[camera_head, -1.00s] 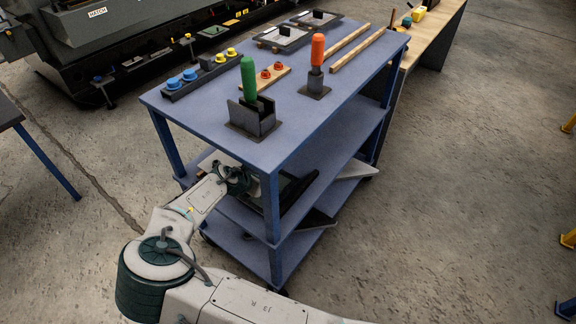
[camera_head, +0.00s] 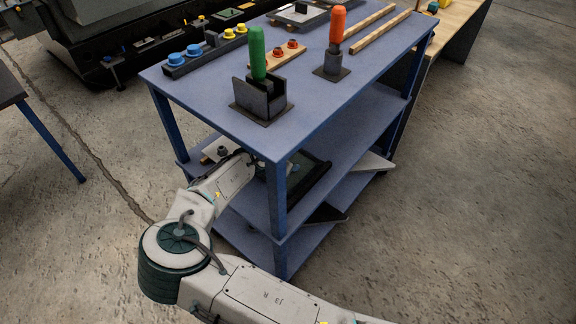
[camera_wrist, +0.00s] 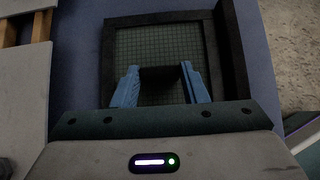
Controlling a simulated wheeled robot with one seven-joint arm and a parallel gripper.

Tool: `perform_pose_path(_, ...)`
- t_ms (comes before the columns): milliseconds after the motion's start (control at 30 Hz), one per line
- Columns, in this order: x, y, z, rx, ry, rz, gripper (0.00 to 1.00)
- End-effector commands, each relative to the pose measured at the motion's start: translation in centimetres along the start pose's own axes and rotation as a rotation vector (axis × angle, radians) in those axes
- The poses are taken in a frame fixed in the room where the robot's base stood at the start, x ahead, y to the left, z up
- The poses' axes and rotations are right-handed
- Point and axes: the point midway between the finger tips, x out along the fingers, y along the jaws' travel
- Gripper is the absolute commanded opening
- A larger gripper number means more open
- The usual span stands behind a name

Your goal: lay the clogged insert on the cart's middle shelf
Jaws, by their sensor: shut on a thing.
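The clogged insert is a dark square frame (camera_wrist: 109,50) with a greenish grid mesh (camera_wrist: 150,45) in the wrist view. My gripper (camera_wrist: 160,76) has its two blue fingers on either side of a dark grip on the insert and is shut on it. In the head view the insert (camera_head: 315,172) shows as a dark panel at the cart's middle shelf (camera_head: 345,143), under the top shelf. My gripper (camera_head: 258,166) there is partly hidden behind the cart's front post. I cannot tell whether the insert touches the shelf.
The cart's top (camera_head: 205,105) overhangs my arm, and a blue post (camera_head: 279,215) stands close to it. A green-handled tool (camera_head: 257,55) and an orange-handled tool (camera_head: 338,25) stand on top. Light pieces lie left of the insert in the wrist view (camera_wrist: 25,95).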

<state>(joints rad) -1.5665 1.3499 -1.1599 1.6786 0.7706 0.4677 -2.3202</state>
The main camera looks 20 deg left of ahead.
Motion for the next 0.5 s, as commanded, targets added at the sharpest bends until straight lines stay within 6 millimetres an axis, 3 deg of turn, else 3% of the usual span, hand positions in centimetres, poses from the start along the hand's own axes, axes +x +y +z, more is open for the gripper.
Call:
perform_pose_path(300,0.04,0.09,-0.16,-0.003,0.0,0.001,0.09)
perform_pose_path(333,0.05,0.09,-0.21,-0.003,0.0,0.001,0.45)
perform_pose_path(400,0.04,0.09,-0.2,-0.003,0.0,0.001,0.61)
perform_pose_path(500,0.04,0.09,-0.21,-0.003,0.0,0.001,0.61)
